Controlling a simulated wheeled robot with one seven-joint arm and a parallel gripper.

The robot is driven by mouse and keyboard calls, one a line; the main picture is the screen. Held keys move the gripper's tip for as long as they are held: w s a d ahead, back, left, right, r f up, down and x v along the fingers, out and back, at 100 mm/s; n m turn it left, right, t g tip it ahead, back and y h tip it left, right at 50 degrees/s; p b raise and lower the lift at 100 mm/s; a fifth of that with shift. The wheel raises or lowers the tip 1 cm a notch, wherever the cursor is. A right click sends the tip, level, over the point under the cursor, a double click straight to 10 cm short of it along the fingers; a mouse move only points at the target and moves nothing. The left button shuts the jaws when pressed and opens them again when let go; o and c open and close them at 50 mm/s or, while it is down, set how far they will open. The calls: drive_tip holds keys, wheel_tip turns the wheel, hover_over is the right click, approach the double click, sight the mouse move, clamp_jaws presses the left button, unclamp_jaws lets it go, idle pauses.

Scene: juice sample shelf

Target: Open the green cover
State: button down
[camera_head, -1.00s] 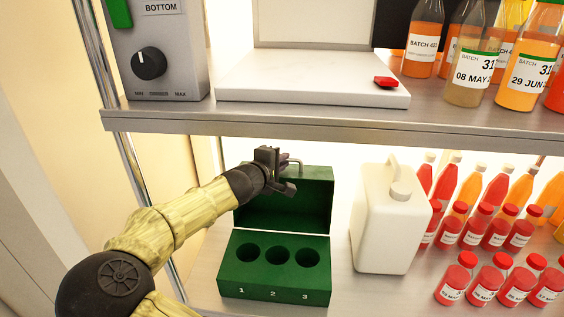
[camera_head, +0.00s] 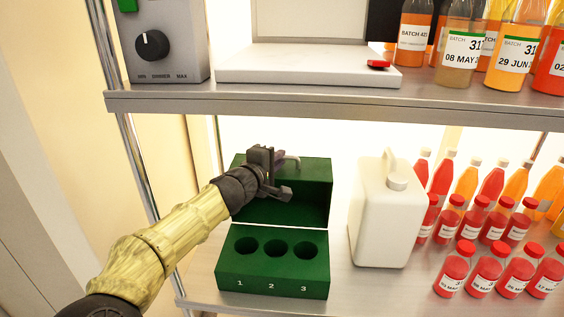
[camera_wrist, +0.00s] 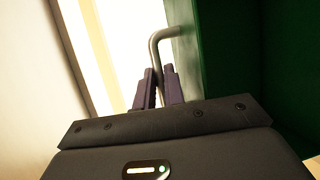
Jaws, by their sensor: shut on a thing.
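The green cover (camera_head: 293,207) stands raised at the back of a green box (camera_head: 272,283) on the lower shelf. The box has three round holes numbered 1, 2 and 3, and they look empty. My gripper (camera_head: 280,160) is at the top of the cover, by its metal handle (camera_head: 295,159). In the wrist view, the fingers of my gripper (camera_wrist: 160,90) are closed around the bent metal handle (camera_wrist: 157,50). The green cover (camera_wrist: 230,60) fills the right side there. The arm and gripper hide part of the cover's left side in the head view.
A white jug (camera_head: 385,220) stands just right of the box. Several red-capped bottles (camera_head: 490,240) fill the right of the lower shelf. The upper shelf edge (camera_head: 350,112) runs above the gripper, with a white platform (camera_head: 310,68) and a dial unit (camera_head: 160,45) on it.

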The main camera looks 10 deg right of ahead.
drive_tip(key=shift+s+a+f, duration=0.15)
drive_tip(key=shift+s, duration=0.6)
drive_tip(key=c, duration=1.8)
unclamp_jaws()
drive_tip(key=shift+w+f, duration=0.15)
drive_tip(key=shift+o, duration=0.2)
drive_tip(key=shift+s+a+r, duration=0.2)
drive_tip(key=shift+s+a, duration=0.05)
drive_tip(key=p+v, duration=0.4)
drive_tip(key=v, duration=1.2)
drive_tip(key=shift+s+r, duration=0.15)
drive_tip(key=shift+s, duration=0.2)
